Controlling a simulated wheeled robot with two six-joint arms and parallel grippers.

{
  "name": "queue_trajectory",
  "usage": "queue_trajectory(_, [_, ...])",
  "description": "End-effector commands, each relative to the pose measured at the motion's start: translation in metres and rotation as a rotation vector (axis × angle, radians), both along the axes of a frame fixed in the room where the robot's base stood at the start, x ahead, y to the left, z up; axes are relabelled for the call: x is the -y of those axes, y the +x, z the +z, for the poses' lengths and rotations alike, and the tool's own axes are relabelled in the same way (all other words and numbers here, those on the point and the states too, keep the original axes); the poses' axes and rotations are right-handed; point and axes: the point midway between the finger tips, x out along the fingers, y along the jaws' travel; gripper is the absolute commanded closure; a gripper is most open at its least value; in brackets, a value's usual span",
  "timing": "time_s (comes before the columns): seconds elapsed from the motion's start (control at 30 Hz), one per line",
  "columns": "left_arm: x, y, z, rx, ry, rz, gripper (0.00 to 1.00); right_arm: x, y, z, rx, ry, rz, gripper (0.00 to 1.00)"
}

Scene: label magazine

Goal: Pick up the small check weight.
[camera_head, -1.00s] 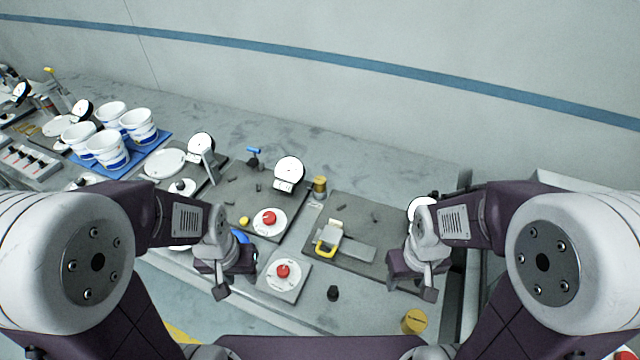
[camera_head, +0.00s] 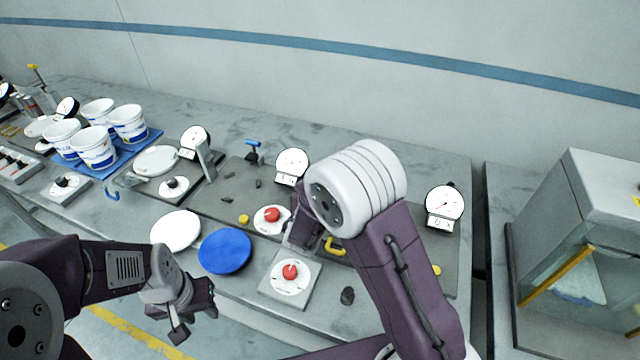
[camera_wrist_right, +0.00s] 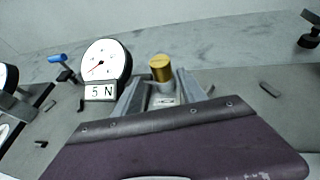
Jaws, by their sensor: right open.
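A small brass-topped cylinder (camera_wrist_right: 161,68), which looks like the small check weight, stands upright in the right wrist view. My right gripper (camera_wrist_right: 158,92) is open, with one grey finger on each side of the cylinder's lower part. I cannot tell whether either finger touches it. In the head view my right arm covers the weight and the right gripper's fingertips. My left gripper (camera_head: 190,315) hangs in front of the bench at the lower left, away from the weight; its jaw opening is unclear.
A dial gauge (camera_wrist_right: 105,62) marked 5 N stands just left of the right fingers. A glass-fronted cabinet (camera_head: 575,215) stands at right.

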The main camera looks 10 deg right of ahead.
Motion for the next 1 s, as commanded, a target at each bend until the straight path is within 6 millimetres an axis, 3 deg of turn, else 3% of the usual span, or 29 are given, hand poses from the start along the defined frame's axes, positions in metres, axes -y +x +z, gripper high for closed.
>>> queue_trajectory(0.2, [0.0,0.0,0.0,0.0,0.0,0.0,0.64,0.013,0.027,-0.011,-0.001,0.001,-0.006,0.52])
queue_trajectory(0.43, [0.0,0.0,0.0,0.0,0.0,0.0,0.64,0.018,0.038,-0.016,0.0,0.002,-0.005,0.52])
queue_trajectory(0.7, [0.0,0.0,0.001,0.0,0.0,0.0,0.64,0.032,0.074,-0.033,-0.001,0.002,-0.006,0.52])
queue_trajectory(0.93, [0.0,0.0,0.001,0.0,0.0,0.0,0.64,0.033,0.077,-0.034,0.0,0.003,-0.004,0.52])
queue_trajectory(1.0, [0.0,0.0,0.001,0.0,0.0,0.0,0.64,0.033,0.077,-0.034,0.0,0.003,-0.004,0.68])
